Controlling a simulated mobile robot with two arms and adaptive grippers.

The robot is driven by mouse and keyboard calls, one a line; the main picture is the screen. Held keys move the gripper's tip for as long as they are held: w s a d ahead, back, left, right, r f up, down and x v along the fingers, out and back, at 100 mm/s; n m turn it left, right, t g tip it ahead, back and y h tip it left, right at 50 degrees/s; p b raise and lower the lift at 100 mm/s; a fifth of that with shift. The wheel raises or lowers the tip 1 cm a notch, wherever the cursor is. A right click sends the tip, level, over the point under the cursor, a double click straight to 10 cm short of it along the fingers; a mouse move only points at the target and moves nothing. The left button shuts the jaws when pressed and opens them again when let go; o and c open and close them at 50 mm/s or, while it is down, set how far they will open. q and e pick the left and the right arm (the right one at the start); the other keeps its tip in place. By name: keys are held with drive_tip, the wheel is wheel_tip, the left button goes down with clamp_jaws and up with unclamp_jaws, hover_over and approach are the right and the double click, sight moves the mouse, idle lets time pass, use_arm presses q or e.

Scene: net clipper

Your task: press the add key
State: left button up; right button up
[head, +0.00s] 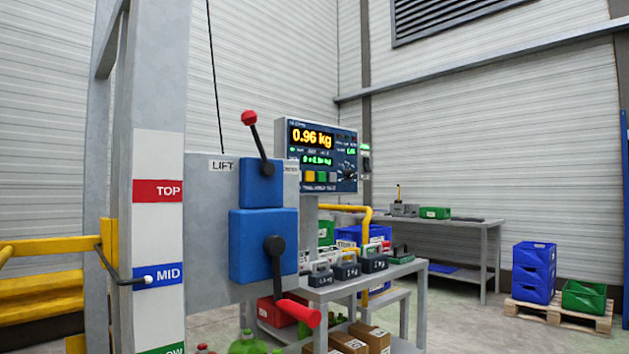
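The weighing panel (317,156) stands behind the lift post, right of centre. Its display (311,137) reads 0.96 kg in yellow, with a smaller green line below. A row of small coloured keys sits low on the panel, among them a yellow key (309,177) and a green key (321,177). Their labels are too small to read, so I cannot tell which is the add key. The left end of the row is partly hidden by the lift plate. Neither of my grippers is in view.
The grey lift plate (210,250) carries a red-knobbed lever (258,143) and a red-handled crank (297,309) in front. A cart (405,270) holds several weights. A workbench (480,224) and blue crates (534,272) stand at right. Floor between cart and crates is clear.

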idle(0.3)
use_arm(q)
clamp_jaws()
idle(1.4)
